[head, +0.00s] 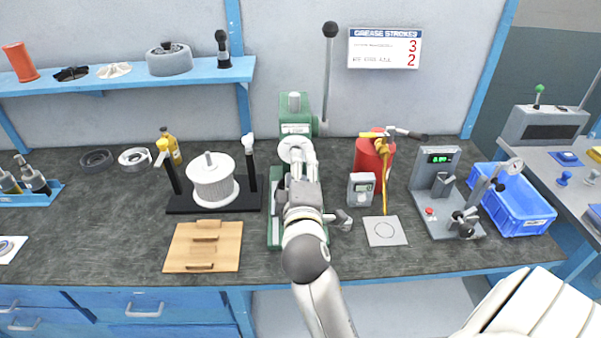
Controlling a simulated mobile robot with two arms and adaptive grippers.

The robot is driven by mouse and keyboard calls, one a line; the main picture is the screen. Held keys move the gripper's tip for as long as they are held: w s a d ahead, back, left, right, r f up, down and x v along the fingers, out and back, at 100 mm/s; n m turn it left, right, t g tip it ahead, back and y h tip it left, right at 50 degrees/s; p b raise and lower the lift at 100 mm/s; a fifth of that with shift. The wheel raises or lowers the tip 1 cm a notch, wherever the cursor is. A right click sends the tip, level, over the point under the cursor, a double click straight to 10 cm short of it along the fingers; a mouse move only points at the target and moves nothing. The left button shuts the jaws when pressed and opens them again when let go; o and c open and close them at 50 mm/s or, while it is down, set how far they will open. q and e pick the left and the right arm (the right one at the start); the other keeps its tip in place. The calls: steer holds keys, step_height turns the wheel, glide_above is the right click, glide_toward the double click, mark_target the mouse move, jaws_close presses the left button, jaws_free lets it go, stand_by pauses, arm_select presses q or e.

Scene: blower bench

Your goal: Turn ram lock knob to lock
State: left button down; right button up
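The green press (295,103) stands on the bench in the middle, with a long lever (328,75) with a dark ball end rising at its right. My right arm reaches up from the bottom in front of the press. My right gripper (299,165) is at the front of the press, over its pale round part. The arm and gripper hide much of the press's lower front, and I cannot make out the ram lock knob. Whether the fingers are open or touching anything cannot be told. My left gripper is not in view.
A white spool (212,178) on a black stand and a wooden board (203,258) are left of the press. A red canister (367,157), a grey meter (361,190), a grey test fixture (436,205) and a blue bin (527,214) are to the right.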

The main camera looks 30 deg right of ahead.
steer(key=shift+s+a, duration=0.2)
steer(key=shift+s, duration=0.15)
stand_by(0.4)
